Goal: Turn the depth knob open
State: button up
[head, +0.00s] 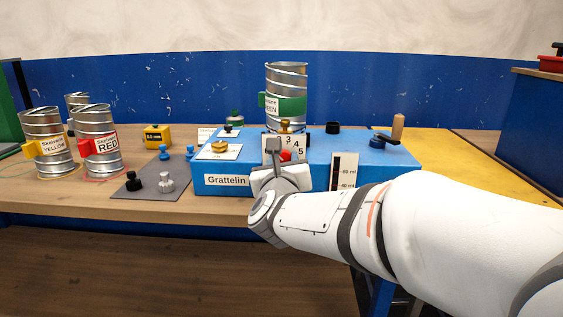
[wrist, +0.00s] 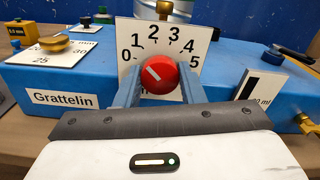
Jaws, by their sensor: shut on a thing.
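The red knob (wrist: 158,74) sits in front of a white dial plate (wrist: 130,29) numbered 0 to 5, on the blue Grattelin machine (head: 350,153). Its white mark points up and left, near the 0-to-1 side of the scale. My gripper (wrist: 160,84) is shut on the red knob, with one finger at its left side and one at its right. In the head view my gripper (head: 279,160) hides much of the knob, and only a bit of red shows.
A brass knob (head: 219,147) lies to the left on the machine's top. A crank handle (head: 397,127) stands at its right. A green-labelled can (head: 286,83) stands behind. Red and yellow-labelled cans (head: 97,124) and small weights on a grey mat (head: 150,190) are at left.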

jog(key=shift+a, duration=0.1)
jog(key=c, duration=0.3)
jog(key=shift+n, duration=0.3)
